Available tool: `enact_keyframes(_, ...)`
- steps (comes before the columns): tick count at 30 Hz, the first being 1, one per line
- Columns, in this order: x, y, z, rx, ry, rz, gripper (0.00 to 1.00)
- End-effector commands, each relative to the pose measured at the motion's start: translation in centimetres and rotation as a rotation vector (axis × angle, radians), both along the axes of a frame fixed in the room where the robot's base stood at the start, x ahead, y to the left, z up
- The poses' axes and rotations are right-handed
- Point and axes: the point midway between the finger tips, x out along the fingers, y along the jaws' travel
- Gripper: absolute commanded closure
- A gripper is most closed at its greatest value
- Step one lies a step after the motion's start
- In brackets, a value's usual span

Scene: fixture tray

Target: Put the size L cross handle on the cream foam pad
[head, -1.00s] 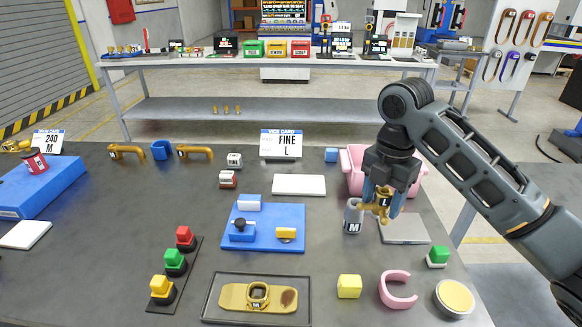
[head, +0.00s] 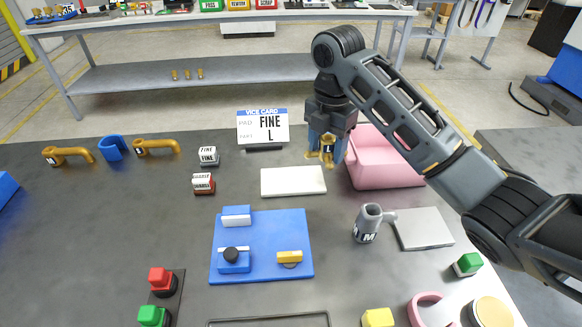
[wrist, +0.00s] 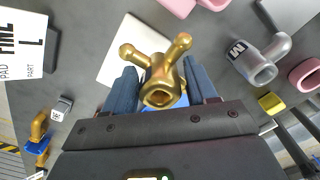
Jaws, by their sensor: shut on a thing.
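My gripper (head: 325,145) is shut on the brass cross handle (head: 328,150), which bears an L label. In the wrist view the handle (wrist: 160,75) sits between the two blue fingers, its arms pointing up and its hollow socket facing the camera. The cream foam pad (head: 293,181) is a pale flat rectangle lying on the dark table. The handle is in the air near the pad's back right corner. In the wrist view the pad (wrist: 117,62) is partly hidden behind the handle and fingers.
A pink bin (head: 385,172) stands right of the gripper. A grey M part (head: 367,226) stands beside a grey pad (head: 423,232). A blue fixture plate (head: 290,222) lies in front of the cream pad. The card (head: 263,128) reading FINE, L stands behind it. Small labelled blocks (head: 208,156) are left.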

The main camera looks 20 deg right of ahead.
Motion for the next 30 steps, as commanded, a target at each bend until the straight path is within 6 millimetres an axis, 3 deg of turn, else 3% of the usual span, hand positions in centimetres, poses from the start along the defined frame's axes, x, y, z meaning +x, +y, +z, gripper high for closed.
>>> enact_keyframes(7,1.7,2.6,-1.8,0.003,0.003,0.003,0.67)
enact_keyframes(16,3.1,4.0,-2.5,0.004,-0.009,0.002,0.67)
enact_keyframes(30,4.7,6.1,-5.2,-0.001,0.004,-0.001,0.68)
